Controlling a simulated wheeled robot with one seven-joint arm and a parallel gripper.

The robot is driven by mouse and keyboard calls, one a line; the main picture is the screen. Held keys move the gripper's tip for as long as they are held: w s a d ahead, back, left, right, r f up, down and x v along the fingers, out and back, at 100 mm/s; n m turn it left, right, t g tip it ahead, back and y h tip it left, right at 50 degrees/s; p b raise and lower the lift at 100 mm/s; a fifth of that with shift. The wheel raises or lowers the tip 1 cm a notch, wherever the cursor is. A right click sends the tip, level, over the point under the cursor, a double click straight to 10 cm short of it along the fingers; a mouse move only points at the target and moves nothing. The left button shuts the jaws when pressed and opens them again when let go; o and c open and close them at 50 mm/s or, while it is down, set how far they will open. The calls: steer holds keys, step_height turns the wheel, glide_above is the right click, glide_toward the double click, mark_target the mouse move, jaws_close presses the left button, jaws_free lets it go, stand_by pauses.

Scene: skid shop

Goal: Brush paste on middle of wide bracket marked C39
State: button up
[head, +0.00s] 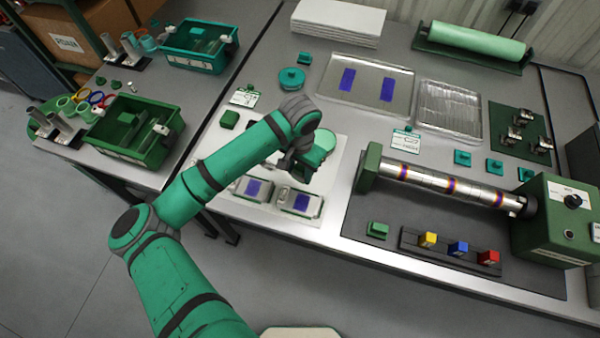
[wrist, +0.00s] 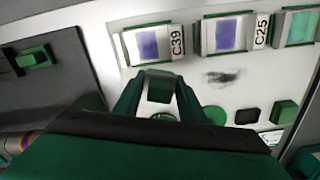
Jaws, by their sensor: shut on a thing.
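The bracket marked C39 (wrist: 147,45) lies on the pale mat, ahead and slightly left of my fingertips in the wrist view, with a blue-purple patch across its middle. In the head view it is the right-hand bracket (head: 299,203). The bracket marked C25 (wrist: 228,34) lies beside it with a similar, paler patch. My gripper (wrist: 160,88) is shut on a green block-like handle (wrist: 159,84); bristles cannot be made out. In the head view my gripper (head: 302,166) is over the mat, just behind the brackets, apart from C39 as far as I can tell.
A third bracket (wrist: 301,27) with a green patch lies beyond C25. A dark smudge (wrist: 222,77) marks the mat. The roller fixture (head: 440,184) and colored blocks (head: 458,248) are to the right.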

mark_target(300, 181)
steer(key=shift+s+r, duration=0.1)
steer(key=shift+s, duration=0.45)
steer(key=shift+f, duration=2.85)
steer(key=shift+f, duration=0.1)
